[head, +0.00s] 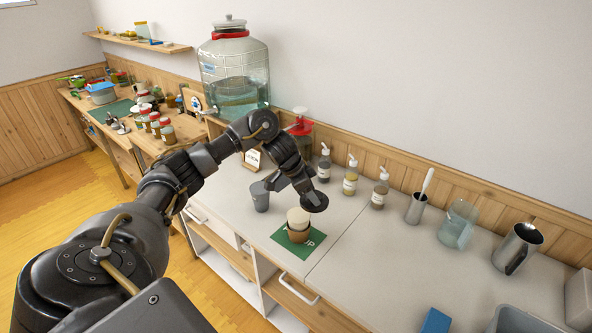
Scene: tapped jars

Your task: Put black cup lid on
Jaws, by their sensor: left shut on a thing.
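My left gripper (301,191) reaches in over the counter and is shut on a black cup lid (315,203), a dark round disc held tilted. The lid is above and slightly right of a paper cup (299,228) with a pale upper part and a brown sleeve, and looks apart from it. The cup stands upright on a green mat (282,238) with white lettering. The gripper's fingertips are partly hidden against the dark lid. My right gripper is not in view.
A grey cup (260,197) stands just left of the mat. Several pump bottles (350,178), a metal cup (415,209), a glass jug (457,224) and a steel pitcher (516,248) line the back. A large tapped jar (233,75) stands behind my arm. The counter right of the mat is clear.

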